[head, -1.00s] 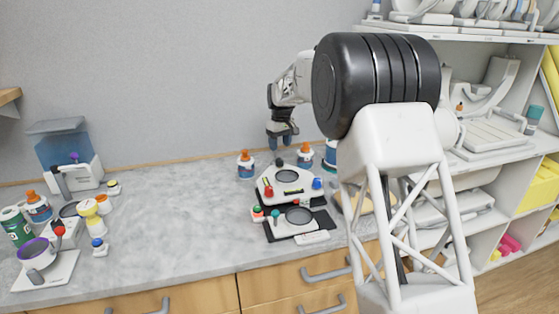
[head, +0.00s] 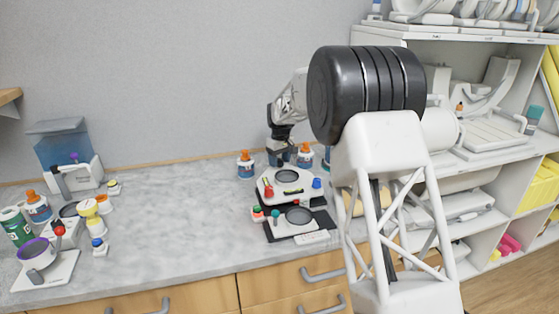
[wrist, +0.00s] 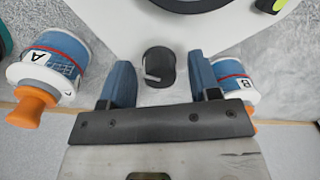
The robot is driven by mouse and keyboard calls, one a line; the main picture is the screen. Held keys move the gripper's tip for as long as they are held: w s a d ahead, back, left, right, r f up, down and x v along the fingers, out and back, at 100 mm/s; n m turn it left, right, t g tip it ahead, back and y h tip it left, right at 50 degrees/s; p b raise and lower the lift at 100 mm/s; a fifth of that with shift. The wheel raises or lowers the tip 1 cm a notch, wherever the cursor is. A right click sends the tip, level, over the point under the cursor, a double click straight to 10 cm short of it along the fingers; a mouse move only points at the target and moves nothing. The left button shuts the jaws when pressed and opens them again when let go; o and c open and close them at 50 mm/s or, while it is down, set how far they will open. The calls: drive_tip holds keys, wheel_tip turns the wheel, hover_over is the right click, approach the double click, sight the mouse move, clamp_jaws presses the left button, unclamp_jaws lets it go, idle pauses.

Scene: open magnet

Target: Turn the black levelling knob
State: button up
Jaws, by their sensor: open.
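The black levelling knob (wrist: 158,68) is a short dark cylinder with a pale pointer mark, at the edge of the white instrument plate (wrist: 205,28) in the wrist view. My gripper (wrist: 162,80) is open, with one blue finger on each side of the knob and a gap visible on both sides. I cannot tell whether the fingers are low enough to surround it. In the head view my gripper (head: 281,157) is at the back corner of the white instrument (head: 270,177), which carries a red knob (head: 268,191), a blue knob (head: 317,183) and a round dark window (head: 286,176).
Jar A (wrist: 60,58) and jar B (wrist: 234,82), both orange-capped, stand close outside my fingers. Bottles and a purple-ringed device (head: 38,252) stand far left. The middle-left counter (head: 175,210) is clear.

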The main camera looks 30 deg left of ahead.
drive_tip(key=c, duration=0.9)
drive_tip(key=shift+c, duration=0.2)
drive_tip(key=shift+m, duration=0.3)
drive_tip(key=shift+r+m, duration=0.1)
drive_tip(key=shift+m, duration=2.9)
drive_tip(key=o, duration=0.9)
drive_tip(key=shift+o, duration=0.2)
drive_tip(key=shift+r, duration=0.1)
